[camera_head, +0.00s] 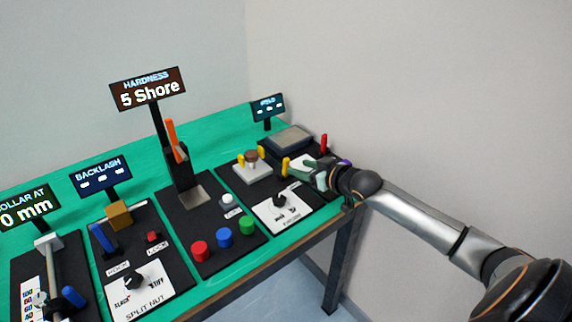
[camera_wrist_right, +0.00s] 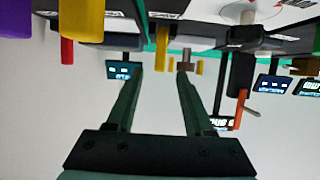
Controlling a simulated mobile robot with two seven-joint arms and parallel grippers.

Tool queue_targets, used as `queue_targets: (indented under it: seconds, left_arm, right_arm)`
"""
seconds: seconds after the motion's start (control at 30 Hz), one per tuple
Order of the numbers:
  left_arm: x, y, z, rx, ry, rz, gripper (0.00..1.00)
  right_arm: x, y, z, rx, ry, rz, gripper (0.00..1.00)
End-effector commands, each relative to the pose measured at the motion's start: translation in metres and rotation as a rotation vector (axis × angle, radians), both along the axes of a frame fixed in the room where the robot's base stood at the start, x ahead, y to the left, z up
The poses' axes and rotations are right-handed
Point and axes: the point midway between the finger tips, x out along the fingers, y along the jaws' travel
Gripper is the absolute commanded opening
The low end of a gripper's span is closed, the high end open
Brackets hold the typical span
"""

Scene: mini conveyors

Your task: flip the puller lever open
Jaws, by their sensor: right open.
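My right gripper (camera_head: 318,174) is over the far right station of the bench. In the right wrist view it (camera_wrist_right: 160,75) is open, with nothing between its fingers. I cannot read a label that marks the puller lever. Near the gripper are a yellow handle (camera_head: 286,165), which also seems to show in the wrist view (camera_wrist_right: 162,45), and a red upright handle (camera_head: 324,143), also in the wrist view (camera_wrist_right: 67,50). The gripper partly hides this station. A brown cylinder (camera_head: 250,156) between yellow tabs stands on a pale block to the left. My left gripper is out of view.
A dial panel (camera_head: 278,213) lies in front of the gripper. Red, blue and green buttons (camera_head: 224,238) and a tall orange lever (camera_head: 174,140) stand further left. Small screens (camera_head: 268,106) rise behind. The bench's right end and a wall lie close to my right arm.

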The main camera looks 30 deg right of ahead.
Motion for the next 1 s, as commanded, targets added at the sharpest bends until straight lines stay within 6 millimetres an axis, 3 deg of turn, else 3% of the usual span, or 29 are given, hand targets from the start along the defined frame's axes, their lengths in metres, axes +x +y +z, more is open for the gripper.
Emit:
queue_targets:
  seconds: [0.5,0.97,1.0]
  left_arm:
    - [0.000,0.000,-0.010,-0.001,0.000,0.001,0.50]
    - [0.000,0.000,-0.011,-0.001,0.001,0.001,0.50]
    - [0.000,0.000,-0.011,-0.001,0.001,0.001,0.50]
  right_arm:
    - [0.062,0.005,-0.026,0.000,-0.002,0.000,0.53]
    - [0.071,0.006,-0.029,-0.001,0.000,0.001,0.53]
    - [0.070,0.006,-0.029,-0.001,0.000,0.001,0.49]
